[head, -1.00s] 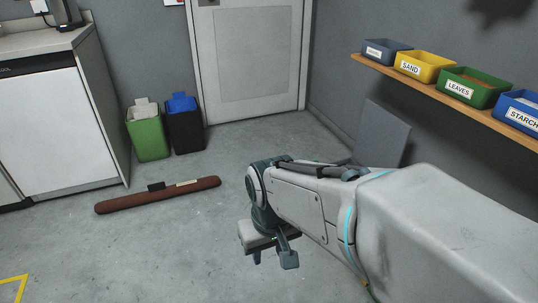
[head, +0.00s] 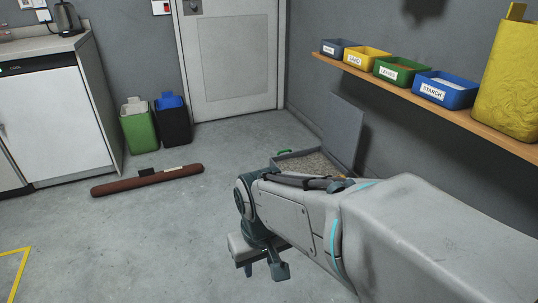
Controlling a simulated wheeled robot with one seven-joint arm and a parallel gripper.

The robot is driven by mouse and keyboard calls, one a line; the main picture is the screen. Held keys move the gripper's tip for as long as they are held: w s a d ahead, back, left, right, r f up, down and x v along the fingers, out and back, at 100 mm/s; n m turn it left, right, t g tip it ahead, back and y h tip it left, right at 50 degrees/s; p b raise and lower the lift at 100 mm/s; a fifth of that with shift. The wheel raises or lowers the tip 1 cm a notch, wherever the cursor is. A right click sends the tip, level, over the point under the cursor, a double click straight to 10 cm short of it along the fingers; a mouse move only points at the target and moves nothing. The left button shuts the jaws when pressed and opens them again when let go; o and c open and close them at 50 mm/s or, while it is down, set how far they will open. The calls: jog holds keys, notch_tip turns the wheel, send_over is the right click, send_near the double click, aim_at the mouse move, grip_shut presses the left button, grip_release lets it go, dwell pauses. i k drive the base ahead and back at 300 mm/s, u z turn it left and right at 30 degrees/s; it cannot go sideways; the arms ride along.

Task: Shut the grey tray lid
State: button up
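The grey tray lid (head: 343,132) stands raised, close to upright, on the right side of a low tray (head: 288,156) on the floor by the right wall. The tray is open and holds grainy grey-brown material, with a small green part at its back left. My arm hides the tray's near part. My gripper (head: 261,271) hangs in front of the tray, nearer the camera and apart from the lid. It points downward with its fingers spread, and nothing shows between them.
A wall shelf (head: 400,93) with several labelled bins and a yellow container (head: 508,80) runs along the right, above the lid. A brown roll (head: 147,181) lies on the floor at left. Green (head: 138,128) and black (head: 173,122) bins stand behind. Floor between is clear.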

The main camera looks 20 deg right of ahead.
aim_at(343, 126)
jog(key=z, duration=1.05)
jog(key=i, duration=0.9)
jog(key=u, duration=1.4)
jog(key=i, duration=2.1)
jog(key=z, duration=2.85)
